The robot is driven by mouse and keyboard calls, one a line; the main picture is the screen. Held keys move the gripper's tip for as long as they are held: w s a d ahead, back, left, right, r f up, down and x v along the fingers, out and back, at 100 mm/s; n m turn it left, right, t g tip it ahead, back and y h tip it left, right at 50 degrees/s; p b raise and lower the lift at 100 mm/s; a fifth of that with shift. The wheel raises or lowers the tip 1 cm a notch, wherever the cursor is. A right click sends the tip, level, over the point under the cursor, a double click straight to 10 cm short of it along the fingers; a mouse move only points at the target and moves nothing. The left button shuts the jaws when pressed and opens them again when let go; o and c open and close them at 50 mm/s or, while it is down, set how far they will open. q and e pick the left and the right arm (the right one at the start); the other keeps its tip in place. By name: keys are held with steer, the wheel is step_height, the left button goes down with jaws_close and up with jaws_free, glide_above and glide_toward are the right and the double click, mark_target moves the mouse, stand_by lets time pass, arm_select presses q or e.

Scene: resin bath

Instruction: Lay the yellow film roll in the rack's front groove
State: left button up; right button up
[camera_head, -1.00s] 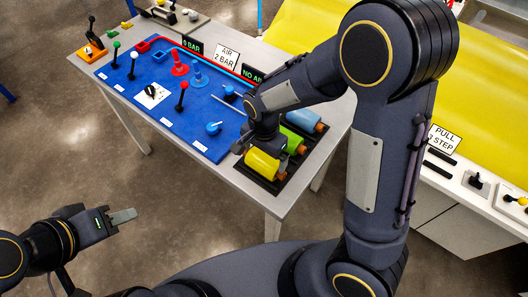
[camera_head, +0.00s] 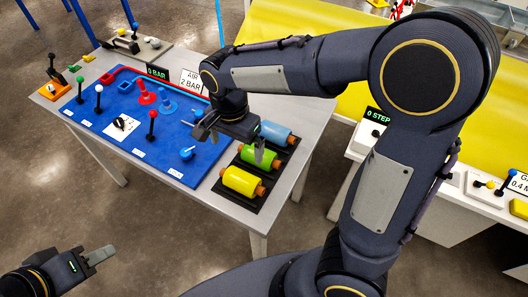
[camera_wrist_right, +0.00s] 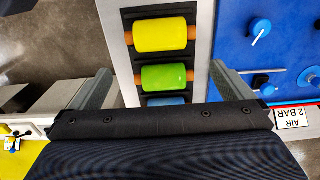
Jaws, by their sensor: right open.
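The yellow film roll (camera_head: 241,181) has orange ends and lies level in the front groove of the black rack (camera_head: 248,202), at the table's near right corner. In the right wrist view the yellow roll (camera_wrist_right: 160,35) lies across the rack (camera_wrist_right: 125,16). My right gripper (camera_head: 233,140) is open and empty, above the rack and apart from the yellow roll. In the right wrist view its fingers (camera_wrist_right: 160,70) stand wide on either side of the green roll. My left gripper (camera_head: 105,254) is far off at the lower left; its finger gap cannot be made out.
A green roll (camera_head: 258,157) and a blue roll (camera_head: 275,133) lie behind the yellow one in the rack. A blue panel (camera_head: 140,115) with levers and knobs is left of the rack. The floor before the table is clear.

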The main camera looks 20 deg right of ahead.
steer(key=s+d+r+n+t+y, duration=0.1)
steer(key=s+d+n, duration=0.3)
steer(key=s, duration=0.4)
steer(key=s+d+r+n+t+y, duration=0.2)
steer(key=s+d+n+t, duration=0.2)
steer(key=s, duration=0.4)
steer(key=shift+d+r+n+t+y, duration=0.15)
steer(key=shift+d+n+t+y, duration=0.2)
steer(key=shift+d, duration=0.25)
